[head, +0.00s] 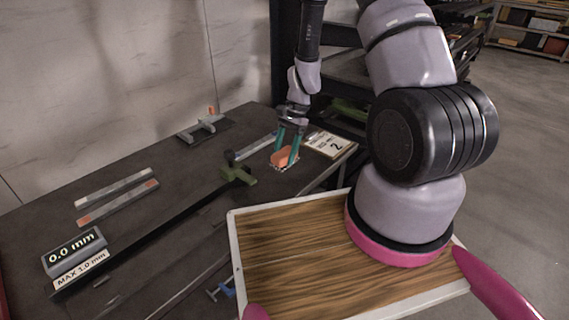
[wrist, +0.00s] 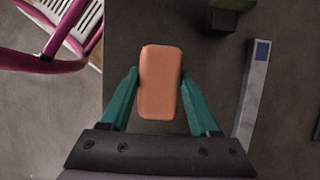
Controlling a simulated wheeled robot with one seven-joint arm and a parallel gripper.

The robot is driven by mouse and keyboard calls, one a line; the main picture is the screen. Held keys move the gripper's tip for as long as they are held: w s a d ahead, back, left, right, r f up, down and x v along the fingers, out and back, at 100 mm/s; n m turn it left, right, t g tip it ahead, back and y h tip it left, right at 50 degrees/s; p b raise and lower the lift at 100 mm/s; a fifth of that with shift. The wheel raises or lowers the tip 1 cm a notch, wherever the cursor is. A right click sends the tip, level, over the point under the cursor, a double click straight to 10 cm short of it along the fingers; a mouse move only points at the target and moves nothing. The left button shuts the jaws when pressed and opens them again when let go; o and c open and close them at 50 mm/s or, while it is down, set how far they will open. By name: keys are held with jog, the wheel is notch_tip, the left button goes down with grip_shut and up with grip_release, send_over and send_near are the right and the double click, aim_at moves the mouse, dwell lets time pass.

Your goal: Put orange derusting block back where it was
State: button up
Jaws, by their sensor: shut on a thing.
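The orange derusting block (head: 284,158) is between the teal fingers of my gripper (head: 288,143), over the far right part of the dark table (head: 150,225). In the wrist view the block (wrist: 160,84) is upright in the picture, and my gripper (wrist: 160,78) is shut on its two long sides. A pale speckled edge shows just under the block in the head view. I cannot tell whether the block touches the table or hangs a little above it.
A sign with a 2 (head: 331,145) lies right of the block. A green bracket on a long dark rail (head: 237,174) stands to its left; a metal bar (wrist: 252,85) lies right in the wrist view. Farther left are a grey clamp-like fixture (head: 204,127), two bars and a 0.0 mm display (head: 75,250).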

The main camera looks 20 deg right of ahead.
aim_at(284, 163)
jog(key=shift+f, duration=1.95)
jog(key=o, duration=1.3)
jog(key=shift+f, duration=0.1)
jog(key=v, duration=1.2)
jog(key=shift+r, duration=0.3)
